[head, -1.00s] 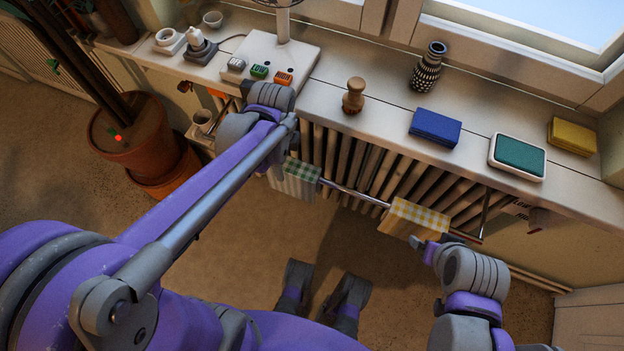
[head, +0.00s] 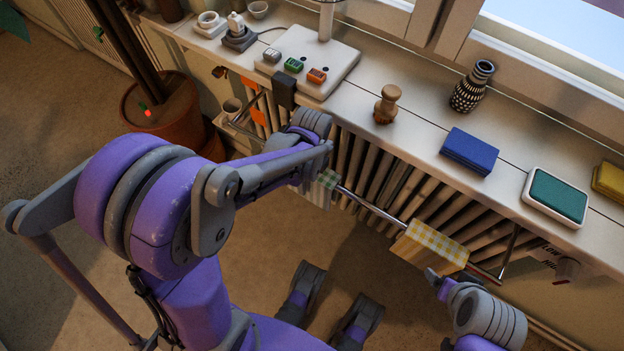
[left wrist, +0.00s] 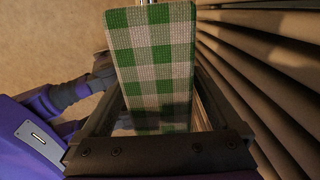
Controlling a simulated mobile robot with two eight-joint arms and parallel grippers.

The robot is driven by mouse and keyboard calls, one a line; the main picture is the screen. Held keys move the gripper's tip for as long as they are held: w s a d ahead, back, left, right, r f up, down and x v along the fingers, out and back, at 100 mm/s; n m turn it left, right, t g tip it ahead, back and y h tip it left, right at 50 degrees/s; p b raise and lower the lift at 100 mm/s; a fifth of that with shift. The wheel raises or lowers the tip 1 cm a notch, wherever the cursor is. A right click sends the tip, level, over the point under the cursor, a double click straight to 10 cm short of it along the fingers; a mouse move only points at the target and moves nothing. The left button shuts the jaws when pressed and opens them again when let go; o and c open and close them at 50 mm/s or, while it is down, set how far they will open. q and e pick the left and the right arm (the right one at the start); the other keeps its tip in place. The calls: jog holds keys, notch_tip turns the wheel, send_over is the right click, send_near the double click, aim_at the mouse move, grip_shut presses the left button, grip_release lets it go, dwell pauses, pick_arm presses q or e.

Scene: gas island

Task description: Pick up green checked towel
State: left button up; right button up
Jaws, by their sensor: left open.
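The green checked towel (head: 326,180) hangs over the rail (head: 372,208) in front of the radiator, its left part hidden behind my left wrist in the head view. In the left wrist view the green and white towel (left wrist: 152,55) hangs between the jaws of my left gripper (left wrist: 155,95). The jaws are open, one on each side of it, and the lower part of the towel is within the gripper frame. I cannot tell whether either finger touches it. My right gripper (head: 436,279) is just below a yellow checked towel; its jaws are too small to read.
The yellow checked towel (head: 432,245) hangs farther right on the rail. The radiator (head: 400,185) stands close behind. The sill (head: 420,112) above holds a wooden stamp (head: 387,104), a patterned vase (head: 472,87), a blue block (head: 469,151) and a green pad (head: 558,194). A potted plant (head: 165,115) stands left.

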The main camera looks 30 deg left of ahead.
pick_arm(q)
notch_tip(320, 180, down, 2)
jog(key=shift+f, duration=0.1)
jog(key=c, duration=1.5)
notch_tip(320, 180, up, 25)
jog(key=p, duration=0.9)
jog(key=shift+p, duration=0.4)
